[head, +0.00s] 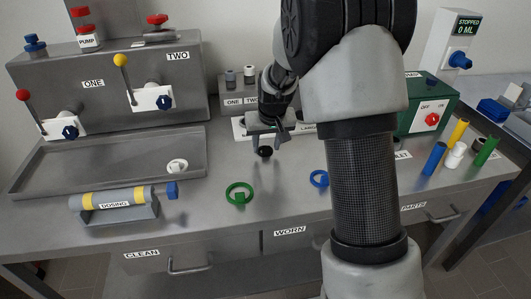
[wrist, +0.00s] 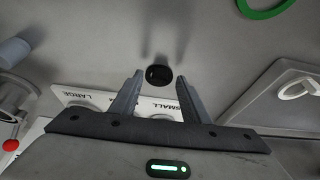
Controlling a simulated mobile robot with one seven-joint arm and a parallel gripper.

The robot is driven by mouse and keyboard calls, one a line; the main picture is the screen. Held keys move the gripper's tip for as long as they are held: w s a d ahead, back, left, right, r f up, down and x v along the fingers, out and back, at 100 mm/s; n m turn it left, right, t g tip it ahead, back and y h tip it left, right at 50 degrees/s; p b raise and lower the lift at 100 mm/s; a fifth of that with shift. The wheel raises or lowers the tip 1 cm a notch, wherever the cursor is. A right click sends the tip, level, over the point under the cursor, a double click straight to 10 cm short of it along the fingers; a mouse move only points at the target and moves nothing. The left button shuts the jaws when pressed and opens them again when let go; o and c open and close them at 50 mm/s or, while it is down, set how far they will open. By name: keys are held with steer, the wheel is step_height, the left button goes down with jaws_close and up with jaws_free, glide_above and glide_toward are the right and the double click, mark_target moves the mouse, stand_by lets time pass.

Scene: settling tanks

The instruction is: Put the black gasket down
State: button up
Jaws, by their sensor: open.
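The black gasket (head: 264,152) is a small dark ring that appears to lie on the steel bench, just in front of a white labelled board. In the wrist view the gasket (wrist: 158,75) shows between and slightly beyond my two fingertips, with a gap on both sides. My gripper (head: 272,133) is open above and just behind the gasket and holds nothing. The wrist view shows the same open gripper (wrist: 160,78). My arm hides part of the bench to the right.
A green ring (head: 239,193) and a blue ring (head: 319,178) lie nearby on the bench. A white ring (head: 177,166) is in the metal tray (head: 110,178). The white board (wrist: 85,100) reads LARGE and SMALL. A dosing cylinder (head: 118,201) sits front left.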

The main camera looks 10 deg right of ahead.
steer(key=shift+w+f, duration=0.3)
steer(key=shift+f, duration=0.3)
steer(key=shift+c, duration=0.4)
jaws_close()
steer(key=shift+r, duration=0.15)
step_height(320, 180, up, 10)
steer(key=p, duration=0.2)
steer(key=w+a+r+p, duration=0.25)
steer(key=w+p, duration=0.35)
steer(key=w, duration=0.9)
steer(key=f, duration=1)
steer(key=shift+a+f, duration=0.2)
steer(key=shift+f, duration=0.1)
